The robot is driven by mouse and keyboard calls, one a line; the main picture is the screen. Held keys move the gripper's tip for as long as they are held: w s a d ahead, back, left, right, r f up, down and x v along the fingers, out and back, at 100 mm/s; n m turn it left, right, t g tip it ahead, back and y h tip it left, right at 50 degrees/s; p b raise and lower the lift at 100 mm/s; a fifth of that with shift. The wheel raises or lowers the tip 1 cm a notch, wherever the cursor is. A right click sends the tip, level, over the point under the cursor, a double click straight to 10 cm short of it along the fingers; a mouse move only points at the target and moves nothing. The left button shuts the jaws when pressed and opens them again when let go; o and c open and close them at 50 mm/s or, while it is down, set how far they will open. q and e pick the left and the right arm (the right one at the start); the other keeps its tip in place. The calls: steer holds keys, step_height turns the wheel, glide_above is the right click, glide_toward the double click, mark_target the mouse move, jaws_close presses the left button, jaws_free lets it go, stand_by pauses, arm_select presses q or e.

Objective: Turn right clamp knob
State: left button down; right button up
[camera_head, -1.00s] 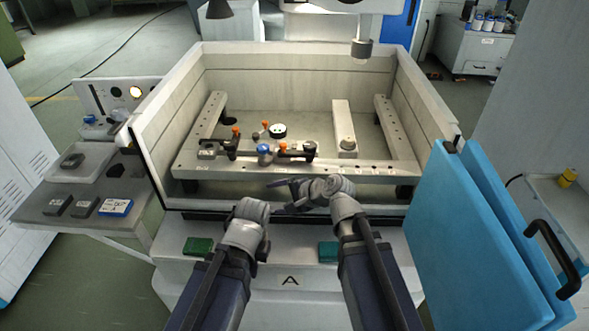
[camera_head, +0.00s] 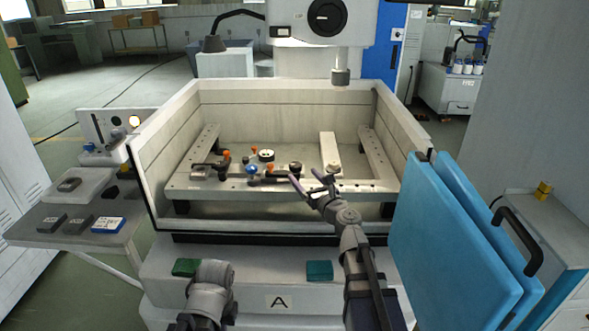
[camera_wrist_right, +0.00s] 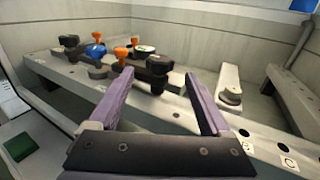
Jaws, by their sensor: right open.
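The right clamp (camera_head: 270,180) is a dark bar on the front rail of the machine tank, with a round black knob (camera_head: 295,167) at its right end. In the right wrist view the black knob (camera_wrist_right: 159,65) appears between my purple fingertips. My right gripper (camera_head: 308,183) is open and empty, in front of and slightly right of the knob; I see no contact. The gripper also fills the lower part of the wrist view (camera_wrist_right: 158,77). My left arm shows only at the bottom of the head view; its gripper fingers are out of sight.
Orange knobs (camera_head: 270,167), a blue round part (camera_head: 251,170) and a dial gauge (camera_head: 266,155) crowd the area left of the knob. A pale bar (camera_head: 329,150) stands to the right.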

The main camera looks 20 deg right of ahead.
mark_target(298, 170)
steer(key=w, duration=0.3)
steer(key=w+a, duration=0.1)
steer(key=w, duration=0.2)
steer(key=shift+w+a, duration=0.15)
steer(key=shift+w, duration=0.2)
steer(key=shift+c, duration=0.3)
jaws_close()
